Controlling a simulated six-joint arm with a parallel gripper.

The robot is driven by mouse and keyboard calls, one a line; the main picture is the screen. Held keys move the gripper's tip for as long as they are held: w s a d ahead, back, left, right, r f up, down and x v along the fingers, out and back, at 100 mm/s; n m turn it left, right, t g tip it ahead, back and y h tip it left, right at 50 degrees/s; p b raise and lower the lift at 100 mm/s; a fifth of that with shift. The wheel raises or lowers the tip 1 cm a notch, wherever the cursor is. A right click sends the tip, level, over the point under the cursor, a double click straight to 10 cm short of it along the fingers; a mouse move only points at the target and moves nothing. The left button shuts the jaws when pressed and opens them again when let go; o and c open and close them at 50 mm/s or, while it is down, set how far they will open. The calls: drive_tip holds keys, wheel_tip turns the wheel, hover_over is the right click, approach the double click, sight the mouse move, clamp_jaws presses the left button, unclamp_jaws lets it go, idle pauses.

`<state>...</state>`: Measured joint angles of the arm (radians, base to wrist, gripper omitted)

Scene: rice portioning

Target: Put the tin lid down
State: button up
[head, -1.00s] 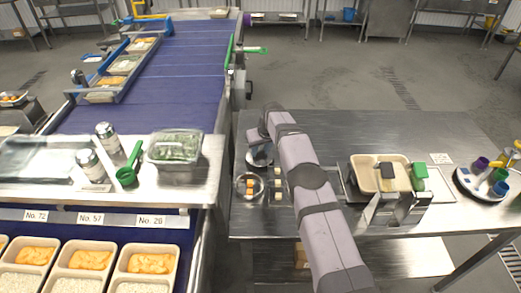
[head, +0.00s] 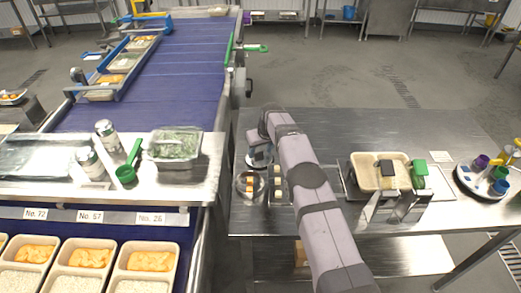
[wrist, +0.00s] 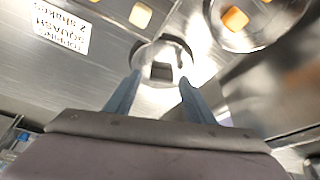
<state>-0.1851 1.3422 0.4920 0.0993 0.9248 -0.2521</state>
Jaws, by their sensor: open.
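The tin lid (wrist: 168,48) is a round shiny metal disc with a dark square knob (wrist: 161,71), lying on the steel surface. In the head view the lid (head: 262,161) is partly hidden by my arm, behind the open tin. My gripper (wrist: 161,80) is open, with its two blue-grey fingertips apart on either side of the knob in the wrist view. I see a gap on both sides and cannot tell the height of the fingertips. The round tin (wrist: 250,40) with orange cubes stands beside the lid; it also shows in the head view (head: 250,196).
A printed label (wrist: 62,28) lies on the steel table (head: 330,130). Pale and orange cubes sit in a narrow strip right of the tin. A beige tray (head: 366,180) on a stand and a round caddy (head: 470,185) with coloured tools are further right. The table's back area is clear.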

drive_tip(key=shift+r, duration=0.1)
drive_tip(key=shift+r+p, duration=0.4)
drive_tip(key=shift+p, duration=0.1)
drive_tip(key=shift+s+d+r+b, duration=0.1)
drive_tip(key=shift+r+b, duration=0.25)
drive_tip(key=shift+b, duration=0.2)
drive_tip(key=b+v, duration=0.3)
drive_tip(key=v, duration=0.8)
drive_tip(key=shift+s+f, duration=0.1)
drive_tip(key=shift+s, duration=0.05)
drive_tip(key=s+d+f+m+g, duration=0.1)
drive_tip(key=s+d, duration=0.3)
drive_tip(key=s, duration=1)
drive_tip(key=s+d+f+m+g+h, duration=0.1)
drive_tip(key=s+d+f+m, duration=0.1)
drive_tip(key=s, duration=1.1)
drive_tip(key=s+d+f+m+g, duration=0.1)
drive_tip(key=s+d, duration=0.5)
drive_tip(key=s, duration=0.8)
wheel_tip(320, 180, down, 3)
drive_tip(key=shift+s+d+r+g+h, duration=0.3)
drive_tip(key=shift+d+g+h, duration=0.1)
drive_tip(key=shift+g, duration=0.1)
